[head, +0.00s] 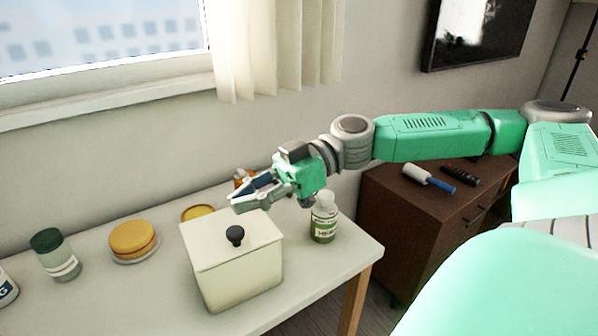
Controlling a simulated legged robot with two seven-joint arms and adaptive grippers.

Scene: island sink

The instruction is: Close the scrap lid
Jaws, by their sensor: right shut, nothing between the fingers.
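The scrap bin is a cream box (243,282) standing near the right end of the white table. Its lid (215,241) lies flat over the top and looks shut, with a round black knob (235,235) on it. My right gripper (236,204) is shut and empty, just above and behind the lid's back edge. I cannot tell whether it touches the lid. My left gripper is not in view.
A white and green bottle (323,219) stands right of the box. A yellow round item (133,238) and a green-capped jar (56,256) are to the left. A yellow lid-like item (197,212) is behind the box. The table front is clear.

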